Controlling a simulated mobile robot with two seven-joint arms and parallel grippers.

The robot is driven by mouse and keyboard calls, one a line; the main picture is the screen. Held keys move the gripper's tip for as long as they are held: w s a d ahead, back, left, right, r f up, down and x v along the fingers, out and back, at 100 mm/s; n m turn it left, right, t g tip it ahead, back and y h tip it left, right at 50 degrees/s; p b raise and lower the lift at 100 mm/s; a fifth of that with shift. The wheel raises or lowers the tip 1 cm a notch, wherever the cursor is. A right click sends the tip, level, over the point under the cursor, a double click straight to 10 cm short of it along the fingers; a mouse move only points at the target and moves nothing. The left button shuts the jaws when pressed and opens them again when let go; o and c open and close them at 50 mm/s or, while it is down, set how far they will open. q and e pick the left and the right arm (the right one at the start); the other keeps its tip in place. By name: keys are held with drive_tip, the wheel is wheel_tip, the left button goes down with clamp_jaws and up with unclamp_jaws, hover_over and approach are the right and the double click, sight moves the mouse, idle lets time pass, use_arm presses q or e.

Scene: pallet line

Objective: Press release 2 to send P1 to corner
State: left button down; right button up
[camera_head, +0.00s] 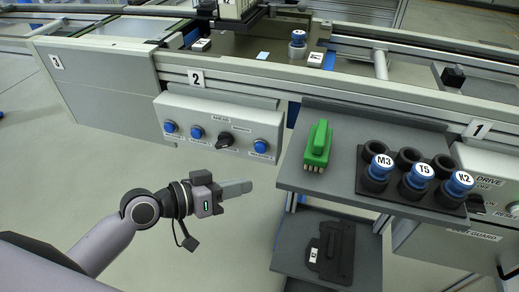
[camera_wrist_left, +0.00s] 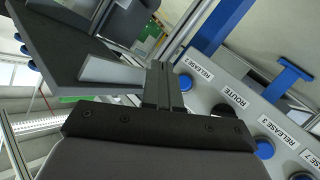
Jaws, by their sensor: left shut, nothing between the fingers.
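The control box (camera_head: 215,120) under the conveyor carries blue buttons and a black route knob (camera_head: 225,140). The rightmost blue button (camera_head: 261,147) appears to be release 2. The RELEASE 2 label (camera_wrist_left: 195,70) is readable in the left wrist view, where its blue button (camera_wrist_left: 186,83) shows close beside my fingers. My left gripper (camera_head: 248,186) is shut and empty, below and in front of the box in the head view; contact with the button does not show. Its fingers also appear in the left wrist view (camera_wrist_left: 165,85). I cannot tell which pallet is P1. My right gripper is out of view.
A grey shelf (camera_head: 290,178) at right holds a green brush-like tool (camera_head: 317,147) and a black rack with blue-capped items M3 (camera_head: 381,162), T5 (camera_head: 422,172) and K2 (camera_head: 461,180). A black flat part (camera_head: 330,251) lies on the lower shelf. Open floor lies below the control box.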

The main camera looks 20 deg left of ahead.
sight(260, 148)
use_arm(q)
drive_tip(key=w+b, duration=0.2)
drive_tip(key=w, duration=0.5)
drive_tip(key=shift+w+d, duration=0.15)
drive_tip(key=shift+w, duration=0.05)
idle(1.6)
drive_tip(key=shift+w, duration=0.1)
drive_tip(key=shift+w, duration=0.35)
drive_tip(key=shift+w+b, duration=0.3)
drive_tip(key=shift+w, duration=0.15)
idle(1.1)
drive_tip(key=shift+s, duration=0.15)
drive_tip(key=shift+s+p, duration=0.45)
drive_tip(key=shift+s, duration=0.3)
